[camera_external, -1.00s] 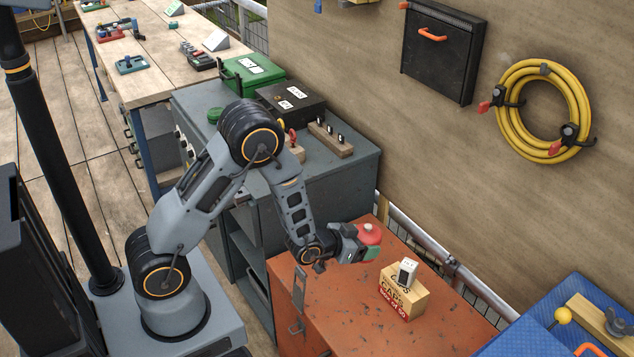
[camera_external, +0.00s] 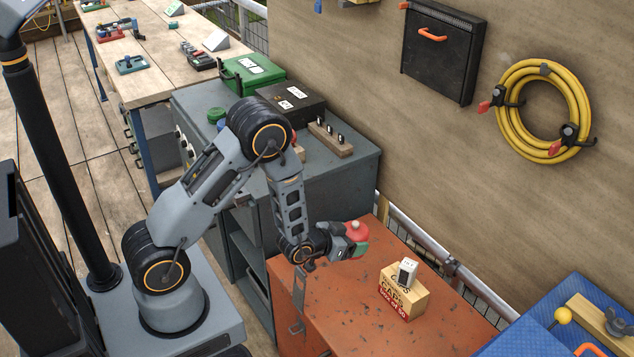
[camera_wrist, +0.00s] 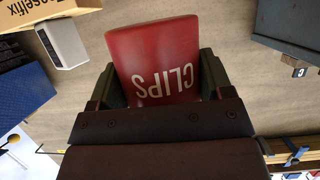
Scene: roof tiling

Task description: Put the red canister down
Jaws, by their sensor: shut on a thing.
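The red canister (camera_external: 356,231) is held in my gripper (camera_external: 352,240) over the orange cabinet top (camera_external: 345,290), toward its back left part. In the wrist view the canister (camera_wrist: 160,65) is large, with white "CLIPS" lettering that reads upside down. The gripper's dark fingers (camera_wrist: 155,85) close on it from both sides. The canister looks roughly upright in the external view. The gripper partly hides its lower part, and I cannot tell whether its base touches the cabinet top.
A cardboard "CAPS" box (camera_external: 404,295) with a small white block (camera_external: 408,271) on it stands to the right on the cabinet. The front of the cabinet top is clear. A metal railing (camera_external: 430,255) runs behind. A grey cabinet (camera_external: 325,175) stands to the left.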

